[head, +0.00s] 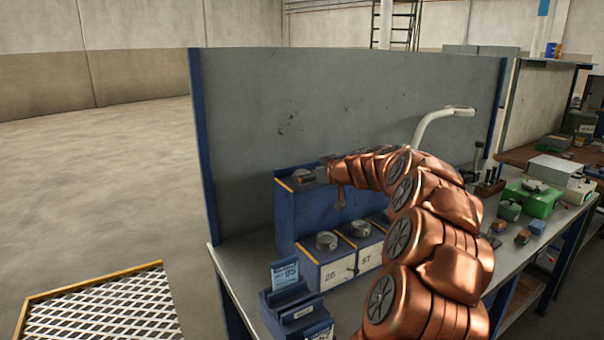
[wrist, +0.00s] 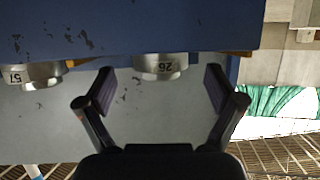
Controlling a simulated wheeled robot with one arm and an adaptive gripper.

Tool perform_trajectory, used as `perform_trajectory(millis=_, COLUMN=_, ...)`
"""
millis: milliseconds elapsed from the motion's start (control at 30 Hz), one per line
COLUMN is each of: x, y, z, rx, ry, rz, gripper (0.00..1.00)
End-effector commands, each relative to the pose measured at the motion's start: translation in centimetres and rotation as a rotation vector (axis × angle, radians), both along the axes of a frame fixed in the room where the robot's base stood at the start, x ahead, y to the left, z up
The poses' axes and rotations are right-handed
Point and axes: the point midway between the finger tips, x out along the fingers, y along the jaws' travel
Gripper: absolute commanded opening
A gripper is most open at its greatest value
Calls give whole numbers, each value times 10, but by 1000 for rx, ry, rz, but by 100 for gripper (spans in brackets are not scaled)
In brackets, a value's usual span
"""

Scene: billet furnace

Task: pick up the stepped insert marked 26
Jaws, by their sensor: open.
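In the wrist view, the stepped insert marked 26 (wrist: 160,67) is a round metal piece with its number upside down. It lies ahead of my gripper (wrist: 160,76), between the two spread fingers in the picture, with a gap on each side. My gripper is open and empty. In the head view, my gripper (head: 318,174) is at the left end of the upper tier of a blue stand (head: 288,215), by a small metal piece (head: 302,177) that it partly hides. No number can be read on that piece there.
An insert marked 57 (wrist: 35,76) sits left of 26 in the wrist view. In the head view, round inserts (head: 327,240) stand on the lower tier above labels 26 and 57. A grey panel (head: 345,110) rises behind. A blue card holder (head: 285,295) stands in front.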

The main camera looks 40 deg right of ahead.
Motion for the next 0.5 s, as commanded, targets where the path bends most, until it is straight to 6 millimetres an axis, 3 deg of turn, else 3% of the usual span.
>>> perform_trajectory(millis=200, x=18, y=1, z=-5, rx=-1, ry=0, rz=-1, gripper=93)
perform_trajectory(millis=500, x=22, y=2, z=-8, rx=0, ry=-1, rz=-1, gripper=93)
